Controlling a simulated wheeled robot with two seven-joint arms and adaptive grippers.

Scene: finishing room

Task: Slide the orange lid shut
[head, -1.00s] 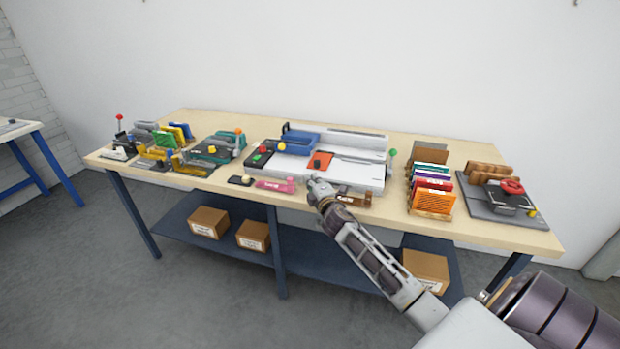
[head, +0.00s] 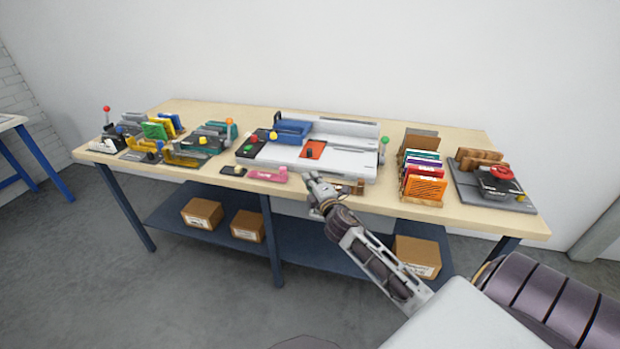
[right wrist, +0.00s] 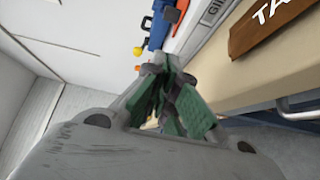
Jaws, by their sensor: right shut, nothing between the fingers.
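The orange lid (head: 313,149) is a small flat square with a dark knob, lying on the white-topped machine (head: 345,160) at the middle of the table. It also shows in part at the top of the right wrist view (right wrist: 182,10). My right gripper (head: 308,178) is in front of the machine near the table's front edge, below the lid in the head view and apart from it. Its green-padded fingers (right wrist: 160,98) are closed together with nothing between them. My left gripper is not in view.
A blue part (head: 292,131) sits behind the lid. A pink tool (head: 268,174) and a brown name block (right wrist: 272,22) lie along the front edge. A rack of coloured folders (head: 425,175) stands right; several small machines (head: 190,148) stand left. Boxes sit on the shelf below.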

